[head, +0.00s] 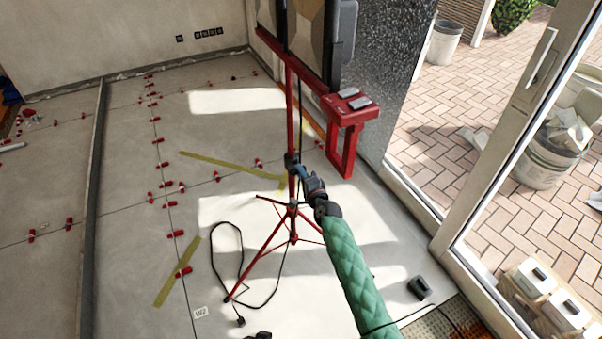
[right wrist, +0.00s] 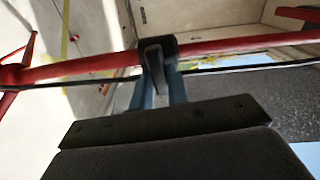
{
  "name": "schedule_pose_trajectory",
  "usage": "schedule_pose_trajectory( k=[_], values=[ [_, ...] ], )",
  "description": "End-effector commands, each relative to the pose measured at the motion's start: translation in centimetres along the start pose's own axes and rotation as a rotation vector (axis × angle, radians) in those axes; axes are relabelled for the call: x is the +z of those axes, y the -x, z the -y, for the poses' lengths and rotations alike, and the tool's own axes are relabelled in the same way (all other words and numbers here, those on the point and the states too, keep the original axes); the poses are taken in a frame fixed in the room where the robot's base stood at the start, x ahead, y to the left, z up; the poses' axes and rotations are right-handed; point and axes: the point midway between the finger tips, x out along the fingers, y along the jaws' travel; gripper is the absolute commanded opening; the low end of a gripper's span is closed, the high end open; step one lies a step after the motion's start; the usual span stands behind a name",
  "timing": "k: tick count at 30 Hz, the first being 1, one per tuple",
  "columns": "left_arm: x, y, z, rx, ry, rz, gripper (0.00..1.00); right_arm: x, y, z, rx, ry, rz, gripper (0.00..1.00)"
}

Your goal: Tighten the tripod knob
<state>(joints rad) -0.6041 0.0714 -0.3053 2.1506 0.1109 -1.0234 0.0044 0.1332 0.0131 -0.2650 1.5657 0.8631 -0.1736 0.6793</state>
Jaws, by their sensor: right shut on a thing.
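The red tripod (head: 291,225) stands on the floor with its legs spread and carries the work lights (head: 318,30) at its top. Its dark knob (right wrist: 153,56) sits on a collar around the red pole, seen large in the right wrist view. My right gripper (head: 299,168) reaches up to this collar from the lower right. In the right wrist view its two blue fingers (right wrist: 158,85) are on either side of the knob's grey lever, shut on it. The fingers partly hide the knob in the head view.
A red bracket (head: 347,112) juts from the crossbar, close above my right arm. A black cable (head: 268,297) loops on the floor by the legs. Red tile clips (head: 184,271) dot the floor. The glass door (head: 535,85) is at right.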

Motion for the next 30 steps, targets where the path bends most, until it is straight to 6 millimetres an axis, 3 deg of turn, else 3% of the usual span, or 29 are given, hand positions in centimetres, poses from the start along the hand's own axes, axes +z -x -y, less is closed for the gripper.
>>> schedule_pose_trajectory(
  k=[23,24,26,27,30],
  values=[
    [-0.38,0.55,-0.09,0.0,-0.002,0.004,0.42,-0.18,0.01,-0.07,0.0,-0.1,-0.002,0.0],
    [-0.39,0.55,-0.08,0.0,-0.002,0.004,0.42,-0.18,0.01,-0.07,0.0,-0.099,-0.002,0.22],
    [-0.4,0.54,-0.08,0.0,-0.002,0.003,0.42,-0.16,0.01,-0.07,0.0,-0.099,-0.002,0.34],
    [-0.41,0.53,-0.07,0.0,-0.002,0.003,0.42,-0.14,0.01,-0.07,0.0,-0.099,-0.002,0.38],
    [-0.42,0.53,-0.07,0.0,-0.002,0.003,0.42,-0.1,0.01,-0.07,0.0,-0.099,-0.001,0.38]
  ],
)
